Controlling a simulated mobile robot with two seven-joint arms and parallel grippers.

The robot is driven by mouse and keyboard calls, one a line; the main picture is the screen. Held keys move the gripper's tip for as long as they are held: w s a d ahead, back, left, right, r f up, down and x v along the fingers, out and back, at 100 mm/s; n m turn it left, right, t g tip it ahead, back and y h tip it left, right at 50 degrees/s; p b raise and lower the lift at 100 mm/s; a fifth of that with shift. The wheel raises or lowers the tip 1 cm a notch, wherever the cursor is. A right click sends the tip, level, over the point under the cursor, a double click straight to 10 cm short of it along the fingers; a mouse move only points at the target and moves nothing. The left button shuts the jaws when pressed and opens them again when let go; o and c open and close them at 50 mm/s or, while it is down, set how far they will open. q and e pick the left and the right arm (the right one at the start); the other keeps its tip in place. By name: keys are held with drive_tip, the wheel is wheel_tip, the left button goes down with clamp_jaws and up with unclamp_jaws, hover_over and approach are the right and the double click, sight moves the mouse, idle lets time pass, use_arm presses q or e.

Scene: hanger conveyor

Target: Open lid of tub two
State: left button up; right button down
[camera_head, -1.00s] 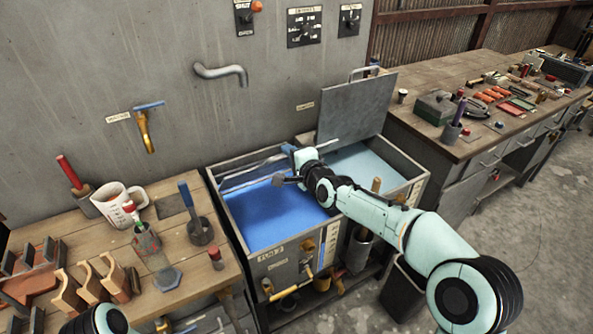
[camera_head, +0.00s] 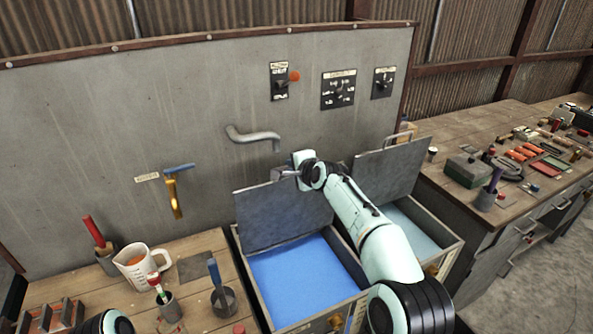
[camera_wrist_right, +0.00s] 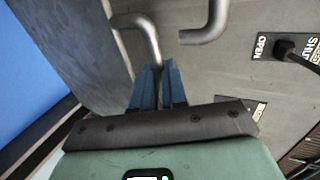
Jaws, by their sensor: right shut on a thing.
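The left tub (camera_head: 349,258) holds blue liquid (camera_head: 305,275) and its grey lid (camera_head: 275,220) stands raised, tilted back near the wall. In the right wrist view the lid (camera_wrist_right: 75,45) is a grey panel with a bent metal handle (camera_wrist_right: 150,35) on it. My right gripper (camera_head: 286,174) is at the lid's top edge. Its blue fingers (camera_wrist_right: 158,80) are shut on the handle. Of my left arm only a link shows at the bottom left edge; its gripper is out of view.
The right tub (camera_head: 440,240) holds pale liquid, and its lid (camera_head: 395,170) stands open beside my right arm. A bent pipe (camera_head: 250,137) sticks out of the wall above the left tub. A bench with a measuring jug (camera_head: 140,268) and tool pots is at left; a cluttered workbench is at right.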

use_arm(q)
drive_tip(key=shift+w+a+r, duration=0.1)
drive_tip(key=shift+w+r, duration=0.1)
drive_tip(key=shift+w, duration=0.3)
use_arm(e)
drive_tip(key=shift+w+a+f+g, duration=0.15)
drive_tip(key=shift+w+g, duration=0.05)
drive_tip(key=shift+w, duration=0.15)
drive_tip(key=shift+w+a+f+g, duration=0.1)
drive_tip(key=shift+w+f+g, duration=0.1)
drive_tip(key=shift+w, duration=0.15)
drive_tip(key=c, duration=1.3)
unclamp_jaws()
drive_tip(key=shift+r, duration=0.15)
drive_tip(key=shift+s+d, duration=0.1)
drive_tip(key=shift+s, duration=0.1)
use_arm(q)
drive_tip(key=s+f+b, duration=0.3)
drive_tip(key=s+f, duration=0.2)
drive_tip(key=shift+s+g+b, duration=0.15)
drive_tip(key=shift+g+b, duration=0.15)
drive_tip(key=shift+b, duration=0.05)
use_arm(e)
drive_tip(key=v, duration=1.3)
use_arm(q)
drive_tip(key=shift+f, duration=0.1)
